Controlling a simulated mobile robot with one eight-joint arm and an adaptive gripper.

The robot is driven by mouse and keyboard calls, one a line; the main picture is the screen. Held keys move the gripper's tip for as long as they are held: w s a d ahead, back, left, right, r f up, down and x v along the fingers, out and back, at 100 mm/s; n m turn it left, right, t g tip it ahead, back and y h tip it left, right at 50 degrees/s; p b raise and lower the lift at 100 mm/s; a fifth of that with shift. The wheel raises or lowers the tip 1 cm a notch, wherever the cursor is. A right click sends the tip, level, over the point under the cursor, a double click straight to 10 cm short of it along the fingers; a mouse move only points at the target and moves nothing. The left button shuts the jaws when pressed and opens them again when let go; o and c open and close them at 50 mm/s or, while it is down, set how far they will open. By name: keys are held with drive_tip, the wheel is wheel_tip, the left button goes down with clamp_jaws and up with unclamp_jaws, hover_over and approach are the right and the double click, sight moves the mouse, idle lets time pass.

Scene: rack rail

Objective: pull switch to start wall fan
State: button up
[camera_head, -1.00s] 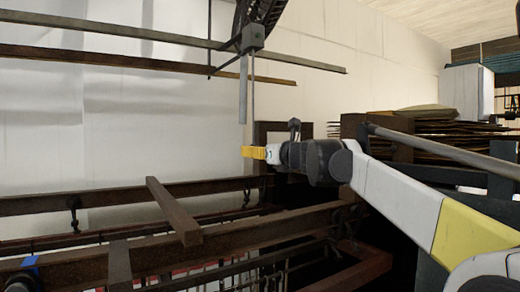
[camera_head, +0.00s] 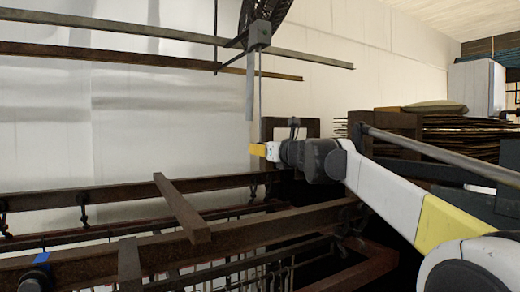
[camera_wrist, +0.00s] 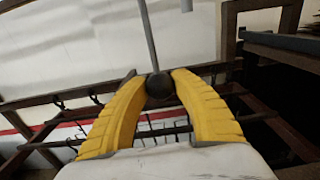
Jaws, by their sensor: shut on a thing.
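The wall fan (camera_head: 268,12) is at the top of the head view, dark and partly cut off, with a grey box (camera_head: 259,36) below its hub. A thin pull cord (camera_head: 260,95) hangs from there down to my gripper. In the wrist view the cord (camera_wrist: 148,35) ends in a dark round knob (camera_wrist: 160,87). My gripper (camera_head: 257,149) has yellow fingers. In the wrist view my gripper (camera_wrist: 158,82) is shut on the knob, with a finger on each side. In the head view the knob is hidden at the fingertips.
Long rails (camera_head: 150,34) cross the wall near the fan. A grey bar (camera_head: 250,88) hangs beside the cord. Brown rack beams (camera_head: 180,208) lie below my gripper. A stack of thin sheets (camera_head: 460,135) is at the right. The wall to the left is open.

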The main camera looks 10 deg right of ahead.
drive_tip(key=shift+f, duration=0.1)
drive_tip(key=shift+f+b, duration=0.65)
drive_tip(key=shift+f, duration=0.35)
drive_tip(key=shift+r+p, duration=0.9)
drive_tip(key=shift+r, duration=0.25)
drive_tip(key=o, duration=1.3)
drive_tip(key=shift+s, duration=0.1)
